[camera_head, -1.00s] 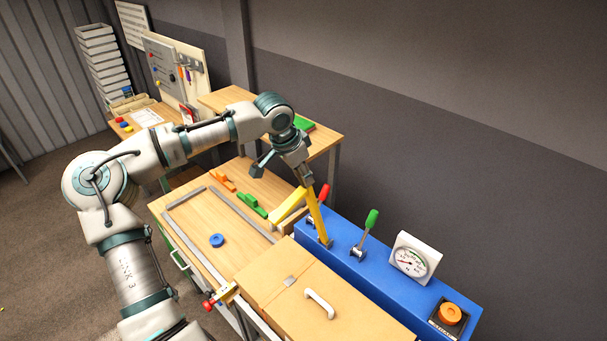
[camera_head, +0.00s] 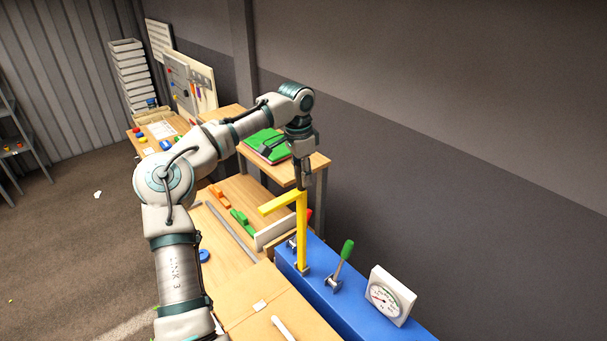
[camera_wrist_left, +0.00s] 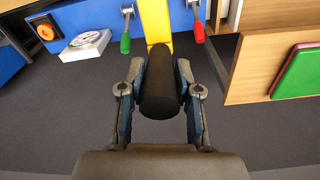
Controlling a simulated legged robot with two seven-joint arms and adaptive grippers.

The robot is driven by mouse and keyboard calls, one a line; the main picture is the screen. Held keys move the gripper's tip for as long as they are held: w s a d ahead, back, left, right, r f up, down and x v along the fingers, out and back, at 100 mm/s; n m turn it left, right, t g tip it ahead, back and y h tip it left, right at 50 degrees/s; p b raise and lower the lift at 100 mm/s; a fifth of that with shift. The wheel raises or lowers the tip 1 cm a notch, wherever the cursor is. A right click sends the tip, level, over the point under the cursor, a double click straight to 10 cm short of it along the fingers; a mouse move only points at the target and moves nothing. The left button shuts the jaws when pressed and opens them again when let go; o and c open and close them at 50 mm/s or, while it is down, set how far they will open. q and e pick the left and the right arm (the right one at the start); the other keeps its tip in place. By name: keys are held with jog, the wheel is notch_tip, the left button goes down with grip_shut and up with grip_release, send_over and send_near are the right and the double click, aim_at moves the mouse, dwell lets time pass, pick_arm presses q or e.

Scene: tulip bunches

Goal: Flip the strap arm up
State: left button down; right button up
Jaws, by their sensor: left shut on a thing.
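In the left wrist view the yellow arm (camera_wrist_left: 156,22) runs down to a dark rounded piece (camera_wrist_left: 160,95) between the fingers. My left gripper (camera_head: 302,184) is at the top of the upright, pointing down, and shut on the strap arm at the dark piece. It also shows in the left wrist view (camera_wrist_left: 160,85). My right gripper is not in view.
A green-handled lever (camera_head: 347,250) and a white gauge (camera_head: 389,296) stand to the right on the blue base. A red handle (camera_head: 309,215) is close behind the strap arm. A cardboard box (camera_head: 262,300) lies in front. A green folder (camera_head: 266,145) lies on the wooden table behind.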

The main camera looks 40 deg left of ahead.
pick_arm(q)
jog(key=shift+r, duration=0.15)
jog(key=c, duration=1.1)
grip_release()
jog(key=shift+w, duration=0.1)
jog(key=o, duration=0.3)
jog(key=shift+w+a+f, duration=0.15)
jog(key=shift+w+f, duration=0.05)
jog(key=shift+w, duration=0.05)
jog(key=shift+s+r, duration=0.1)
jog(key=shift+r, duration=0.1)
jog(key=r, duration=1)
jog(key=shift+s+a+r, duration=0.1)
jog(key=shift+s+r, duration=0.1)
jog(key=shift+r, duration=0.5)
jog(key=shift+a, duration=0.1)
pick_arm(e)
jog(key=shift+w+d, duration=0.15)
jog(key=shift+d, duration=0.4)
